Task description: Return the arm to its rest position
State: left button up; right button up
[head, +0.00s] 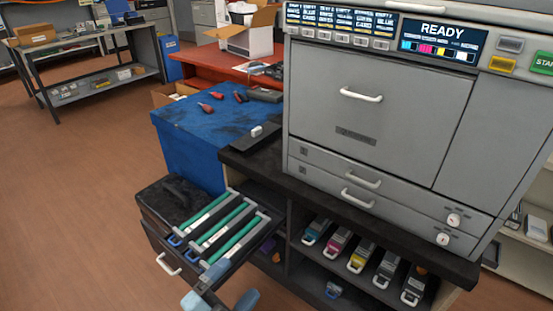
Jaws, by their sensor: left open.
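My left gripper (219,301) shows only in part at the bottom edge of the head view, as pale blue-grey pieces set apart. It is open and I see nothing held in it. It is in front of an open drawer (163,235) holding long green and grey cartridges (222,224) with blue ends. The rest of my left arm is outside the picture or hard to make out. My right gripper is not in view.
A large grey printer (400,110) with a READY screen (437,38) stands on a black-topped cabinet (330,200). Colored toner cartridges (337,243) sit on the shelf below. A blue cabinet (190,150) stands behind the drawer. Brown floor (70,210) is free at left.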

pick_arm(q)
jog(key=s+a+f+n+g+y+b, duration=0.2)
jog(key=s+a+f+n+y, duration=0.25)
jog(key=f+n, duration=0.3)
jog(key=s+a+f+n+g+y+b, duration=0.1)
jog(key=s+a+f+n+y, duration=0.4)
jog(key=n, duration=0.3)
notch_tip(320, 180, up, 17)
jog(key=a+g+p, duration=0.1)
jog(key=a+p, duration=0.1)
jog(key=p, duration=2.8)
jog(key=shift+s+a+g, duration=0.15)
jog(key=shift+s+g, duration=0.1)
jog(key=shift+g, duration=0.05)
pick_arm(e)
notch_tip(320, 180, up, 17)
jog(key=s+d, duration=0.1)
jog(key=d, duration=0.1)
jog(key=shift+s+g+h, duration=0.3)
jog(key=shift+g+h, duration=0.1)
